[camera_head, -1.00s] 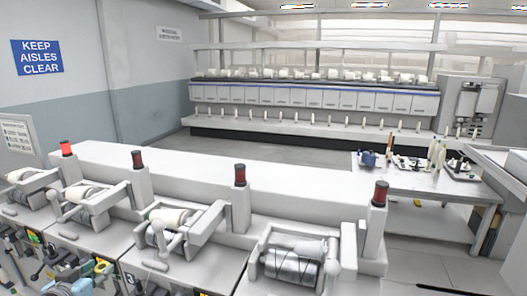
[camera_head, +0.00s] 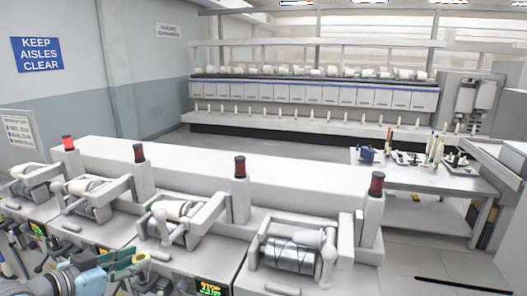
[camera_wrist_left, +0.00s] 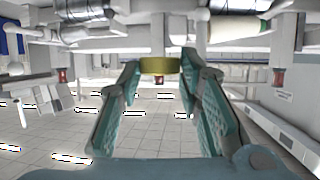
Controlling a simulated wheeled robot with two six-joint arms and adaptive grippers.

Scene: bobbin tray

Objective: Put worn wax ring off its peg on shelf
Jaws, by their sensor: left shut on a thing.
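My left gripper (camera_head: 128,262) is low at the left of the head view, in front of the near machine row. In the left wrist view its teal fingers (camera_wrist_left: 160,75) are shut on a yellow ring (camera_wrist_left: 160,66), which sits between the fingertips. The ring also shows as a small yellow patch in the head view (camera_head: 142,256). It is held in the air, clear of the machines. The worn ring's peg and the shelf cannot be made out for sure. My right gripper is not in view.
The near machine row has a long white top (camera_head: 250,180), several posts with red-and-black lamps (camera_head: 240,167) and winding heads with bobbins (camera_head: 292,256). A table (camera_head: 430,177) with small tools stands at the right. Grey floor lies between the near row and the far machine (camera_head: 310,97).

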